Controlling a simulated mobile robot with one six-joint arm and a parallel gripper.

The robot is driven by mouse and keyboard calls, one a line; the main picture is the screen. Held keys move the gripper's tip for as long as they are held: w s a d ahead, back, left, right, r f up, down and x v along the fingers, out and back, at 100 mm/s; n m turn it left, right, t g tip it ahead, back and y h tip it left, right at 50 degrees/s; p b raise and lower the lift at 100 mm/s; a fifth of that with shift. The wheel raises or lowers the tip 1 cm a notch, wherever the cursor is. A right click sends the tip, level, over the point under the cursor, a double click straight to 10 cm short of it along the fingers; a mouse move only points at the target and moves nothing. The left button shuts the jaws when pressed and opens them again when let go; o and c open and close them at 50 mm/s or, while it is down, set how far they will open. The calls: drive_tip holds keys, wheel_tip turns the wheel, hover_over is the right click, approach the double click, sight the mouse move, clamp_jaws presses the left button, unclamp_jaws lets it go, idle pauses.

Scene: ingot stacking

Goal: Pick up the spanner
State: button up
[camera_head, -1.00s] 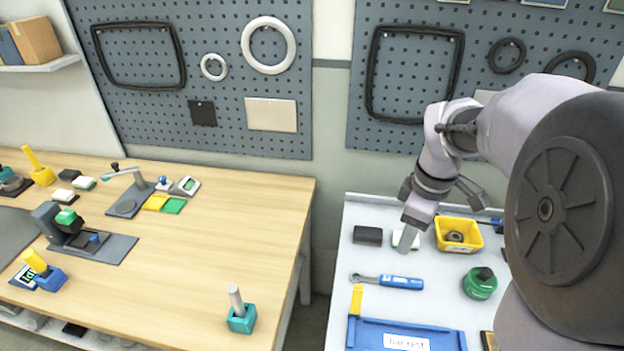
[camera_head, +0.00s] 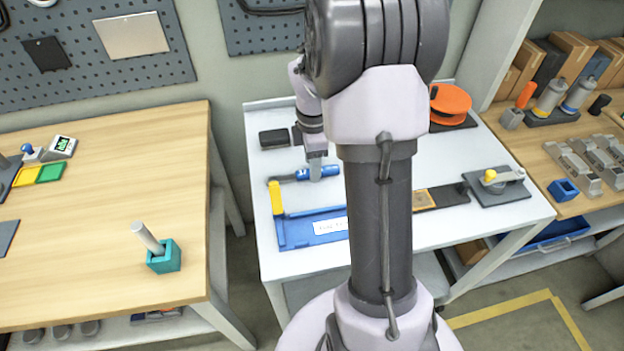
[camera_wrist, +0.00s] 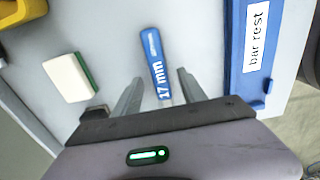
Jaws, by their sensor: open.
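The spanner (camera_head: 290,176) lies on the white table, with a blue handle; the wrist view shows its handle (camera_wrist: 153,58) marked "17 mm". My gripper (camera_head: 315,172) is over the spanner, pointing down. In the wrist view my gripper's fingers (camera_wrist: 160,88) are apart, one on each side of the handle, with nothing clamped. I cannot tell how high the fingertips are above the table. The near end of the spanner is hidden behind the gripper body in the wrist view.
The blue bar rest (camera_head: 297,243) lies just in front of the spanner, with a yellow block (camera_head: 276,197) at its left end. A dark block (camera_head: 274,138) lies behind. The wrist view shows a white-and-green block (camera_wrist: 68,78) and a yellow bin (camera_wrist: 20,10) nearby.

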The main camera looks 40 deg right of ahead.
drive_tip(key=shift+f, duration=0.65)
drive_tip(key=shift+f, duration=0.25)
clamp_jaws()
